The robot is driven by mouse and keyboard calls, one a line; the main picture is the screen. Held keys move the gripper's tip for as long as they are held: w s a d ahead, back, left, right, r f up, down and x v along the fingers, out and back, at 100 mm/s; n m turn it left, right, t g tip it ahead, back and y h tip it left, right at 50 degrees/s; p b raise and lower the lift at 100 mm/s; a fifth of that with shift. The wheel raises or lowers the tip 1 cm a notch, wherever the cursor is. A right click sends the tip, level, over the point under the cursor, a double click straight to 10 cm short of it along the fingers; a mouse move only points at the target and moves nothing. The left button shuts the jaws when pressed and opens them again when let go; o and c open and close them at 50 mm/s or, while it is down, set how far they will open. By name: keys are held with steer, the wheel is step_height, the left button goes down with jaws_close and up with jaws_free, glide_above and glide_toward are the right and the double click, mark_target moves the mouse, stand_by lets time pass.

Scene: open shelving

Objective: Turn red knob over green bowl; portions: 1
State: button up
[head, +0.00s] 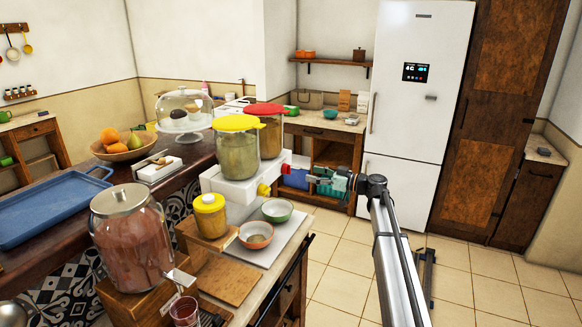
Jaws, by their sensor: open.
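A white two-part dispenser (229,187) on the counter holds a jar with a yellow lid (237,123) and, behind it, a jar with a red lid (263,109). A yellow knob (263,190) sticks out at its front. The red knob (286,169) is farther back on the right side, small and partly unclear. The green bowl (277,210) stands on a pale board below the knobs; its inside looks light and its contents are unclear. My gripper (314,181) is open and empty, just right of the red knob, apparently apart from it.
An orange-brown bowl (256,235) with some contents is in front of the green bowl. A yellow-lidded jar (210,216) stands left of it. A large pink-filled jar (132,238) is at the front left. The floor right of the counter is mostly free.

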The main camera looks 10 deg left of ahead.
mark_target(287, 169)
steer(key=p+x, duration=0.3)
steer(key=x, duration=0.6)
steer(key=shift+w+a, duration=0.2)
steer(key=shift+a, duration=0.15)
steer(key=c, duration=1.1)
